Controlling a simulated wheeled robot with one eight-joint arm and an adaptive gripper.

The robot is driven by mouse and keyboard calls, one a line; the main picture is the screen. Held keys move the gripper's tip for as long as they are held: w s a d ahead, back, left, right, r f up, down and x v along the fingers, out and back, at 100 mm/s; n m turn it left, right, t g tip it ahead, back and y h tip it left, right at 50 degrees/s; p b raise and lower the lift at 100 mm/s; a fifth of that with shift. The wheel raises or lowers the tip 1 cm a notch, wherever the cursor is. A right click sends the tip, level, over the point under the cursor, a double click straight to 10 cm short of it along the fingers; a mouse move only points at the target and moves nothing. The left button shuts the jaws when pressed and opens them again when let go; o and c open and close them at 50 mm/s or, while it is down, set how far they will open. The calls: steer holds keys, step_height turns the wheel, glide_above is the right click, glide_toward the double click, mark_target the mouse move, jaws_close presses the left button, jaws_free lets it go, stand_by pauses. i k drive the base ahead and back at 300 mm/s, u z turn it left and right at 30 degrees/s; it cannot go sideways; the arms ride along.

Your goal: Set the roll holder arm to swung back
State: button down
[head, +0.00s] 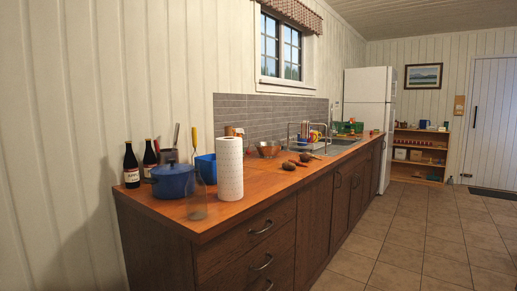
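A white paper towel roll (230,168) stands upright on the wooden counter, near its front edge and left end. The holder under it and its arm cannot be made out at this size, so I cannot tell how the arm is set. My gripper is not in this view.
A blue lidded pot (173,181), a clear glass-like vessel (197,202), a blue container (206,168) and dark bottles (131,166) crowd the counter (262,188) left of the roll. Vegetables (289,165) lie to its right. The tiled floor (400,235) in front is clear.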

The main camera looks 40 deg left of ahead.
mark_target(248, 152)
steer(key=u, duration=0.05)
steer(key=i, duration=2.95)
steer(key=u, duration=2.55)
